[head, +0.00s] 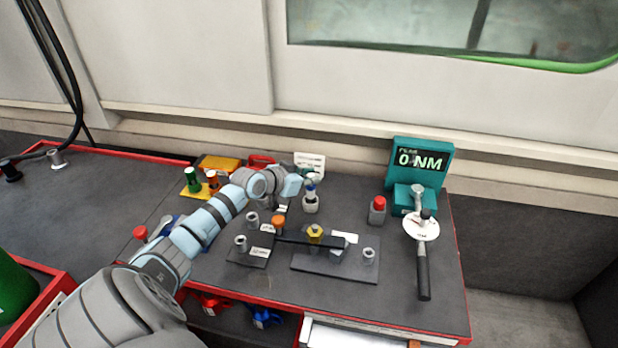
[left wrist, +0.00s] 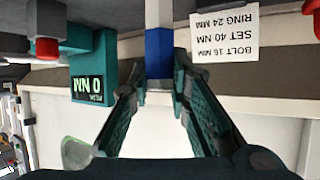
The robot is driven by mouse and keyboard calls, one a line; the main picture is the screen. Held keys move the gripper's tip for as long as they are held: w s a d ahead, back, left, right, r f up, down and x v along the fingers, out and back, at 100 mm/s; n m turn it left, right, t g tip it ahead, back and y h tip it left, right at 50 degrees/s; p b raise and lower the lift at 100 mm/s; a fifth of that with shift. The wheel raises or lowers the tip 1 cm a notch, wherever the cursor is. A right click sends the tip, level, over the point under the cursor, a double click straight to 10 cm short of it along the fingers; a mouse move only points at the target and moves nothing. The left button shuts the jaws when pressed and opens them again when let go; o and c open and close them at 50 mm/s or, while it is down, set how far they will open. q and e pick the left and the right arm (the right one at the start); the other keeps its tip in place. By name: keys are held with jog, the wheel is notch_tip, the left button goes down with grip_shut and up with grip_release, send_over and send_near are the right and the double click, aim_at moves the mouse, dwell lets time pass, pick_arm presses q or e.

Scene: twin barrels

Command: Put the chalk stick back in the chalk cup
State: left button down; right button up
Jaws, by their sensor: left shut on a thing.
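The chalk stick, white with a blue band, shows in the left wrist view (left wrist: 158,50), which is upside down. My left gripper (left wrist: 158,88) is shut on its blue part. The stick's white part runs out of the top of that view. In the head view, my left gripper (head: 312,181) is over the back middle of the bench. A small pale cup (head: 311,204), seemingly the chalk cup, stands directly below it. The gripper hides much of the stick there, and I cannot tell whether its lower end is inside the cup. My right gripper is not in view.
A teal torque display (head: 422,160) stands at the back right, with a torque wrench (head: 423,270) before it. A dark plate (head: 310,262) with fittings lies in front. A white card (head: 310,163) stands behind.

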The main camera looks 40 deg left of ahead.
aim_at(308, 188)
pick_arm(q)
jog(key=shift+f+b, duration=1.65)
jog(key=shift+f, duration=0.3)
jog(key=c, duration=1.4)
grip_release()
jog(key=shift+c, duration=0.2)
jog(key=shift+s+r, duration=0.15)
jog(key=v, duration=0.7)
